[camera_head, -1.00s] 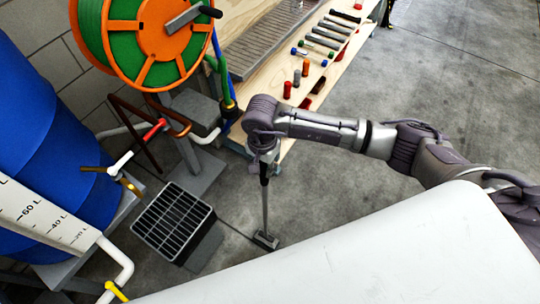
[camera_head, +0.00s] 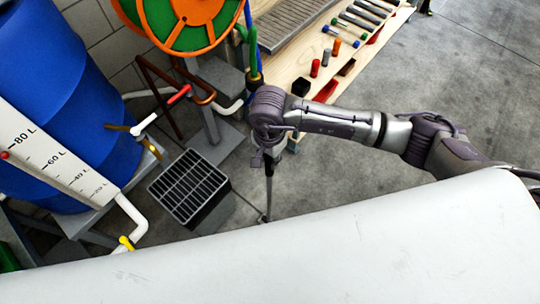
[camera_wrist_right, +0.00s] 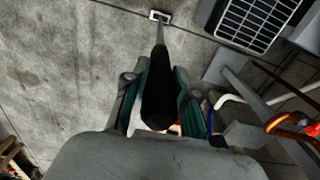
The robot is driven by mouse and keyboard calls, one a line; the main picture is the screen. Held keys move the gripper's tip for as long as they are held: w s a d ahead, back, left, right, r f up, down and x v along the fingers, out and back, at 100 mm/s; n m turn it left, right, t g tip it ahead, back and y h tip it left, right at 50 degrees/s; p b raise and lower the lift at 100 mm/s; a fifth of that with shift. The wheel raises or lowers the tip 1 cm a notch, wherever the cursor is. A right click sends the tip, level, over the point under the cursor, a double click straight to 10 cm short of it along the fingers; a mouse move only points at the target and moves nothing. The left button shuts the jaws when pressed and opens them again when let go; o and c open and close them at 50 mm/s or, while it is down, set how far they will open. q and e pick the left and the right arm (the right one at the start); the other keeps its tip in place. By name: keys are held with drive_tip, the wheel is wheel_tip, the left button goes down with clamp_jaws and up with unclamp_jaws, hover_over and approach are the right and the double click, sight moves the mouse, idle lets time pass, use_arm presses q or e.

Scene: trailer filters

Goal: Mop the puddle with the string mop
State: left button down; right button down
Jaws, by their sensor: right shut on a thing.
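My right gripper (camera_head: 268,152) is shut on the black grip of a long-handled tool, apparently the mop. In the right wrist view, the black grip (camera_wrist_right: 158,100) sits between the green-padded fingers of my right gripper (camera_wrist_right: 157,92). The grey pole runs away to a small light head (camera_wrist_right: 160,16) near the floor; strings cannot be made out, nor whether it touches. No puddle is clearly seen. My left gripper is not in view.
A grated drain box (camera_head: 188,188) stands left of the pole. A blue barrel (camera_head: 65,110), pipes and an orange hose reel (camera_head: 190,22) fill the left. A wooden bench (camera_head: 300,60) with tools is behind the arm. Open floor (camera_head: 460,90) lies at right.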

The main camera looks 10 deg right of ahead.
drive_tip(key=shift+w+d+b, duration=1.45)
drive_tip(key=shift+w+d, duration=0.65)
drive_tip(key=shift+d, duration=0.5)
wheel_tip(320, 180, up, 12)
drive_tip(key=p, duration=0.6)
